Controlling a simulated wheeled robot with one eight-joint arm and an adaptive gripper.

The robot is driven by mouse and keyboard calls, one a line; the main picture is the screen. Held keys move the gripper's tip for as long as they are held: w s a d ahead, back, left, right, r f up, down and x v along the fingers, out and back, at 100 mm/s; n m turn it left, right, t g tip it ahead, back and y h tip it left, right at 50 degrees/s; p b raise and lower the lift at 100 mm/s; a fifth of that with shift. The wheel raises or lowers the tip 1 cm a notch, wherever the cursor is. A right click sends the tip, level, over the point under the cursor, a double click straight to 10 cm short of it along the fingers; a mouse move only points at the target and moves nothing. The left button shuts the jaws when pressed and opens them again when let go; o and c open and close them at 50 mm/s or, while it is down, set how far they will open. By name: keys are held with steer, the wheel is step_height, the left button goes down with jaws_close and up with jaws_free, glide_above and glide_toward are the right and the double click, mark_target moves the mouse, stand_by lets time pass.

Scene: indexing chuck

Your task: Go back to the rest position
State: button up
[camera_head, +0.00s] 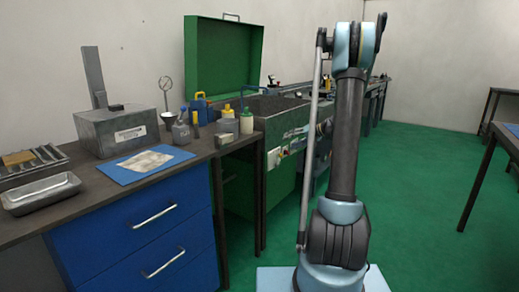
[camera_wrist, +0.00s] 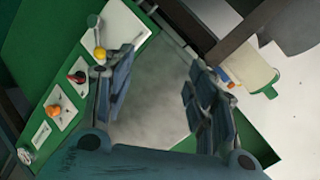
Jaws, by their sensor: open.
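My arm (camera_head: 345,140) stands upright right of the workbench in the head view, its top joint near the upper picture edge. My gripper is not visible in the head view. In the wrist view my gripper (camera_wrist: 162,80) is open, with a finger on each side. Nothing is between the fingers. Behind the gap lies a blurred grey surface.
A workbench with blue drawers (camera_head: 140,232) stands at left, with a grey box (camera_head: 118,130), metal tray (camera_head: 42,192) and several bottles. A green cabinet with a raised lid (camera_head: 224,58) is beyond it. Green floor (camera_head: 425,205) is clear at right; a dark table edges in.

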steer(key=s+a+r+g+h, duration=0.1)
steer(key=s+a+r+h, duration=0.15)
steer(key=s, duration=1.05)
steer(key=s+a+r+g+h, duration=0.1)
steer(key=s+a+g+h, duration=0.15)
steer(key=s, duration=1.15)
steer(key=s+d+f+h, duration=0.2)
steer(key=s+f, duration=0.1)
steer(key=s, duration=0.5)
steer(key=s+d+f+h, duration=0.2)
steer(key=s+f, duration=0.1)
steer(key=s, duration=0.5)
steer(key=s+d+f+h, duration=0.1)
steer(key=s+d+f, duration=0.2)
steer(key=s, duration=0.5)
steer(key=shift+s+f+n+h, duration=0.3)
steer(key=shift+s+f+h, duration=0.1)
steer(key=shift+f, duration=0.15)
steer(key=shift+d+g, duration=0.1)
steer(key=shift+g, duration=0.15)
steer(key=shift+w+f, duration=0.2)
steer(key=shift+w, duration=0.25)
